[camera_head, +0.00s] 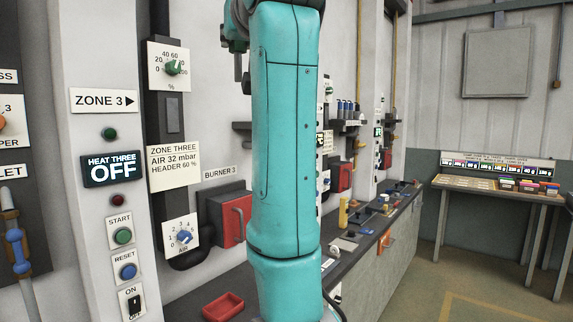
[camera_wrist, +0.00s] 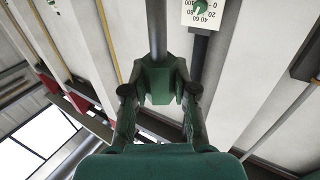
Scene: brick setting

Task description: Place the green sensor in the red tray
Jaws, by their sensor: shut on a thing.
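In the wrist view, my gripper (camera_wrist: 160,98) is shut on a green thing with a grey stem, which looks like the green sensor (camera_wrist: 160,76). The fingers press on either side of its body, and the stem runs up out of the picture. The red tray (camera_head: 223,306) lies on the dark bench at the bottom of the head view, left of my arm. It looks empty.
A red burner box (camera_head: 232,222) with a handle juts from the wall behind the tray. The bench (camera_head: 352,255) runs off to the right with several small items, including a yellow one (camera_head: 343,211). A table with colored bins (camera_head: 528,187) stands far right. Floor on the right is clear.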

